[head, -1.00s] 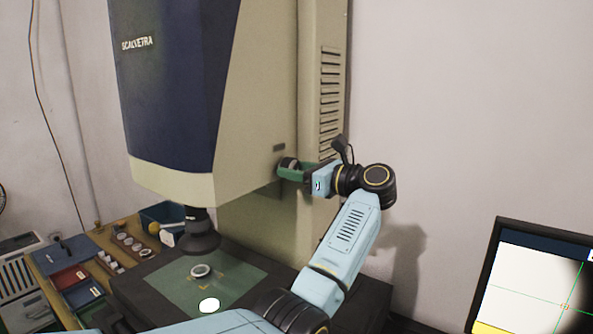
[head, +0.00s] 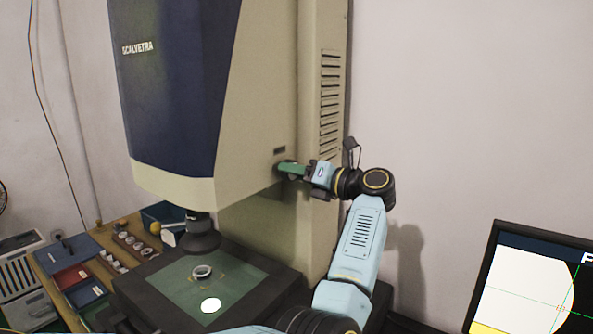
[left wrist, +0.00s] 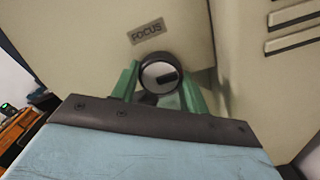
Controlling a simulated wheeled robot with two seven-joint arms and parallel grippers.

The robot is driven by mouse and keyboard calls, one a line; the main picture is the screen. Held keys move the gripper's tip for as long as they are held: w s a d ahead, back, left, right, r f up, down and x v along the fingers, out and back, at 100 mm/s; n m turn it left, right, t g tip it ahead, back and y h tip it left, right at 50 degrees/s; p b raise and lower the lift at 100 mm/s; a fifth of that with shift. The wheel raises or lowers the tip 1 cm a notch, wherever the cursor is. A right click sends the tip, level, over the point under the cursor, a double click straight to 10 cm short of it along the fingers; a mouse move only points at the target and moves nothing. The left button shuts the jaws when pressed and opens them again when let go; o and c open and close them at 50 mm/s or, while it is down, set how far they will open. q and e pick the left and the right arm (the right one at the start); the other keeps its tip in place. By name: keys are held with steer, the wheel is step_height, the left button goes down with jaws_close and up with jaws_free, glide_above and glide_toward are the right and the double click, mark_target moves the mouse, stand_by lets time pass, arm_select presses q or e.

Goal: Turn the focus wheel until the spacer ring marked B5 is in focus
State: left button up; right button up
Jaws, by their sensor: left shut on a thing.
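A spacer ring (head: 202,272) lies on the green stage plate (head: 240,283) under the dark lens (head: 200,235). Its marking is too small to read. The monitor (head: 490,270) at right shows a bright round shape with green crosshairs, partly cut off. My right gripper is out of view.
A wooden bench (head: 131,222) at left carries blue and red trays and several small rings. A white disc (head: 210,305) shows on the stage plate's front part. Vent slots (head: 330,100) mark the machine's column. The wall at right is bare.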

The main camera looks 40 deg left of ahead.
arm_select(q)
steer(key=shift+m, duration=0.3)
steer(key=o, duration=1)
steer(key=d, duration=0.4)
steer(key=w+d+b, duration=0.1)
steer(key=d, duration=0.4)
steer(key=d+b, duration=0.1)
steer(key=d, duration=0.3)
steer(key=shift+w+d, duration=0.2)
